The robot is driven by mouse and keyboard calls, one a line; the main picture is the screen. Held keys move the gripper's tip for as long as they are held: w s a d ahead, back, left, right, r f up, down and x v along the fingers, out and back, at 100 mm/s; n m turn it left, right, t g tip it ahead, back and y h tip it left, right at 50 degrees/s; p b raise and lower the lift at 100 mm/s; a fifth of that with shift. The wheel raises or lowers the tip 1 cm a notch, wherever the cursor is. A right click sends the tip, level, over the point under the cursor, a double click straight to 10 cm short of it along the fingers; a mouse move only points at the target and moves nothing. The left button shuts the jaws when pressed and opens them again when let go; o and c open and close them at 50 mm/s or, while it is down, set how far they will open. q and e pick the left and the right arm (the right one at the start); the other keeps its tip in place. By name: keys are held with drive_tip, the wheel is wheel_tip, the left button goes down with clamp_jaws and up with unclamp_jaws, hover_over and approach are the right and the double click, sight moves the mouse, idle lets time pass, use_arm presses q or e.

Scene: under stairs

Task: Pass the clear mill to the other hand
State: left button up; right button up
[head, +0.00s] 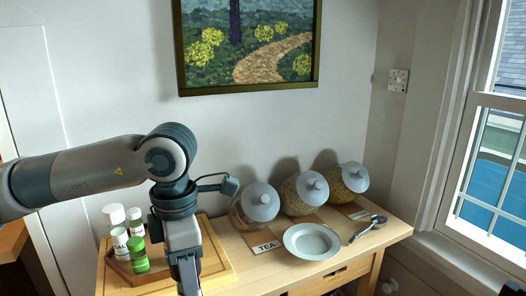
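My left gripper (187,280) points down over the right part of the wooden tray on the table, at the bottom edge of the head view. Its fingertips are cut off or too dark to tell whether they are open, shut or holding anything. I cannot make out a clear mill; it may be hidden behind my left arm or outside the view.
Several small jars with white and green caps, including a green-capped jar (139,255), stand on the wooden tray (221,272). To the right are lidded glass jars (302,195), a pale bowl (312,243) and a metal spoon (366,230). A window (493,170) is at the right.

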use_arm(q)
drive_tip(key=shift+a+f+m, duration=0.25)
drive_tip(key=shift+f+m, duration=0.45)
drive_tip(key=shift+m, duration=0.1)
drive_tip(key=s+a+f+m, duration=0.1)
drive_tip(key=a+f+m, duration=0.2)
drive_tip(key=f+m, duration=0.4)
drive_tip(key=s+a+f+m, duration=0.2)
drive_tip(key=f+m, duration=0.6)
drive_tip(key=m, duration=0.6)
drive_tip(key=shift+a, duration=0.9)
use_arm(e)
drive_tip(key=shift+s, duration=0.25)
use_arm(q)
drive_tip(key=shift+f, duration=0.1)
drive_tip(key=shift+d, duration=0.1)
drive_tip(key=w+d+r+m, duration=0.2)
drive_tip(key=d+r+m, duration=0.2)
drive_tip(key=d, duration=0.3)
drive_tip(key=w+d+r+m, duration=0.2)
drive_tip(key=d+r+m, duration=0.2)
drive_tip(key=d+r, duration=0.2)
drive_tip(key=shift+w+d, duration=0.25)
drive_tip(key=shift+d, duration=0.15)
use_arm(e)
drive_tip(key=shift+f, duration=0.1)
use_arm(q)
drive_tip(key=shift+r, duration=0.1)
